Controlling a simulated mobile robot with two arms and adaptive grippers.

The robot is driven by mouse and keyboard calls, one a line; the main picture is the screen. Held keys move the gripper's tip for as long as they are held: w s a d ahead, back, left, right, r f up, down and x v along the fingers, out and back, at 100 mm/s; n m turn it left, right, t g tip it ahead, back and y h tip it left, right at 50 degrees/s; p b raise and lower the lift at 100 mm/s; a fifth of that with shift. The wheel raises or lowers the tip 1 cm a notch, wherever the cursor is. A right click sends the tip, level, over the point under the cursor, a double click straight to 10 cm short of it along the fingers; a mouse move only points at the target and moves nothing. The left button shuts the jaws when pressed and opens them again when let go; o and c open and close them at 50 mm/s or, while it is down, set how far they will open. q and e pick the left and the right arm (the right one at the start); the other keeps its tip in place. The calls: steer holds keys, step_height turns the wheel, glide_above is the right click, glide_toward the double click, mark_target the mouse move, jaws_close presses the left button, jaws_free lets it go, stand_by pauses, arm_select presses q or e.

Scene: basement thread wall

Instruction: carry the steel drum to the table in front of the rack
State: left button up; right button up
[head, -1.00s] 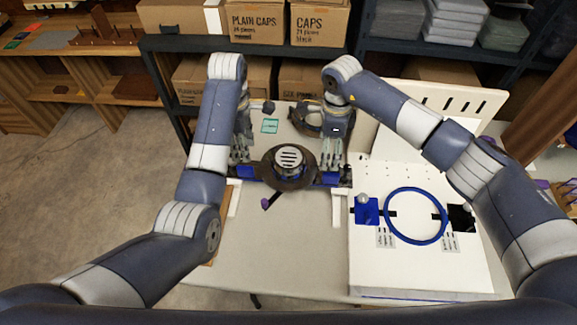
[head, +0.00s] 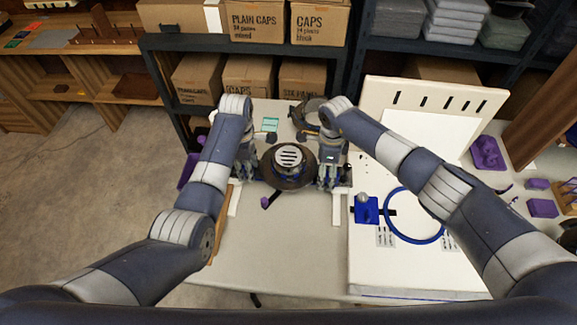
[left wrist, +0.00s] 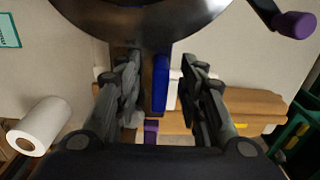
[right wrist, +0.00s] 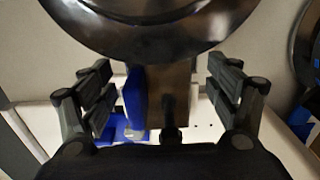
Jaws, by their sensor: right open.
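The steel drum (head: 288,168) is a dark round metal body with a pale slotted cap, and it stands on the table (head: 265,245). A purple-knobbed crank (head: 267,202) sticks out at its front; the knob also shows in the left wrist view (left wrist: 294,25). My left gripper (head: 246,178) is at the drum's left side, its fingers apart on either side of a blue-edged grip block (left wrist: 159,82). My right gripper (head: 330,178) is at the right side, its fingers wide apart around a similar block (right wrist: 167,98). Finger contact is not clear.
A white board with a blue ring (head: 415,240) and blue clamp lies on the table at right. A slotted cream rack (head: 435,100) stands behind it. A dark shelf with cardboard boxes (head: 248,75) is at the back. The table's front is clear.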

arm_select(q)
jaws_close()
arm_select(e)
steer(key=c, duration=0.9)
jaws_close()
arm_select(q)
steer(key=shift+w+r, duration=0.15)
steer(key=shift+r, duration=0.05)
arm_select(e)
steer(key=shift+w+r, duration=0.15)
steer(key=shift+w, duration=0.05)
arm_select(q)
steer(key=shift+r, duration=0.1)
arm_select(e)
steer(key=shift+r, duration=0.1)
